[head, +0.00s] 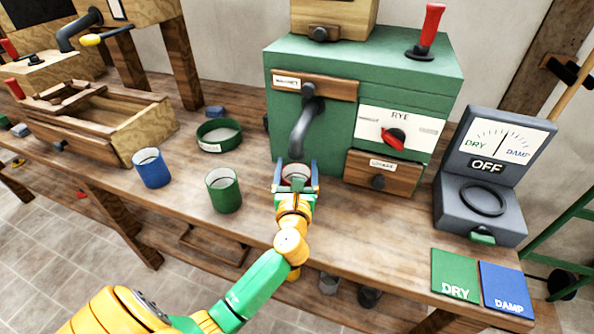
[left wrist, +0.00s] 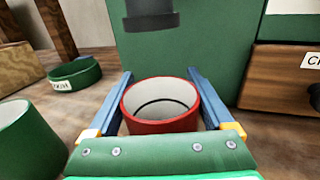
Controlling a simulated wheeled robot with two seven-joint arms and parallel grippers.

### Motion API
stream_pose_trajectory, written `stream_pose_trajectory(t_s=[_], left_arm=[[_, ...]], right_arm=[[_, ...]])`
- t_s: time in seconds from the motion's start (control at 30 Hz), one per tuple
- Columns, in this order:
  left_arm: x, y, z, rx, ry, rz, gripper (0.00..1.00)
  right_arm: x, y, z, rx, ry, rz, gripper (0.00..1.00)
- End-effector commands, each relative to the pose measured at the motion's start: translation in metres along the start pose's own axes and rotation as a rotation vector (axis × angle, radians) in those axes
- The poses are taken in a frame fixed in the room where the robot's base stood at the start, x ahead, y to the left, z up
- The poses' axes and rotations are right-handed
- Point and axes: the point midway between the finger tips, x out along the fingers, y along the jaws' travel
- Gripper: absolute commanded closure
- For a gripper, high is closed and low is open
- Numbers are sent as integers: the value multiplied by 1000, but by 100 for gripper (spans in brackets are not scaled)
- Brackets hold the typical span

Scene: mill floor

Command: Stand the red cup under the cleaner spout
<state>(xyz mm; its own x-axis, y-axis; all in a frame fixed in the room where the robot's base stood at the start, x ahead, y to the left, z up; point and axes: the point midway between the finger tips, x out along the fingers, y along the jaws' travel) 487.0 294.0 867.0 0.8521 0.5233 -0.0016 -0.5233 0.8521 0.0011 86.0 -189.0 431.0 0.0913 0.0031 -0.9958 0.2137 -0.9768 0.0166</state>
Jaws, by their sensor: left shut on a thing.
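The red cup (left wrist: 163,126) is upright and empty between the blue fingers of my left gripper (head: 296,179), which is shut on it. In the head view the cup's pale inside (head: 296,172) shows, with most of its body hidden by the gripper. The dark spout (head: 301,135) curves down from the front of the green machine (head: 365,65). In the left wrist view the spout's lower end (left wrist: 151,20) is just beyond and above the cup's rim. I cannot tell whether the cup's base touches the bench. My right gripper is not in view.
A green cup (head: 223,191) and a blue cup (head: 151,168) stand left of my gripper on the bench. A green ring-shaped dish (head: 219,133) is behind them. A drawer (head: 383,178) sticks out to the right. A grey meter (head: 485,195) stands further right.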

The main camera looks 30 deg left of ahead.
Motion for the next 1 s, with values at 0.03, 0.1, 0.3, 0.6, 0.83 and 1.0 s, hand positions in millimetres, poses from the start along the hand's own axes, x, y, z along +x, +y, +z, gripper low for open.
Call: stream_pose_trajectory(t_s=[0.03, 0.1, 0.3, 0.6, 0.83, 1.0], left_arm=[[0, 0, -3, 1, -2, -1, 100], [0, 0, -2, 0, -2, -1, 100], [-1, 0, -4, -1, -2, -1, 100], [-1, 0, -3, 0, -1, -1, 0], [-29, -1, -4, -2, 3, -3, 0], [-68, 0, -5, -2, 3, -1, 0]], right_arm=[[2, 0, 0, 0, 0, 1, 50], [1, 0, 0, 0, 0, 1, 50], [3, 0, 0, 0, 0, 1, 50], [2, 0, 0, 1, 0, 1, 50], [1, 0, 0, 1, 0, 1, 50], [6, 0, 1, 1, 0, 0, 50]])
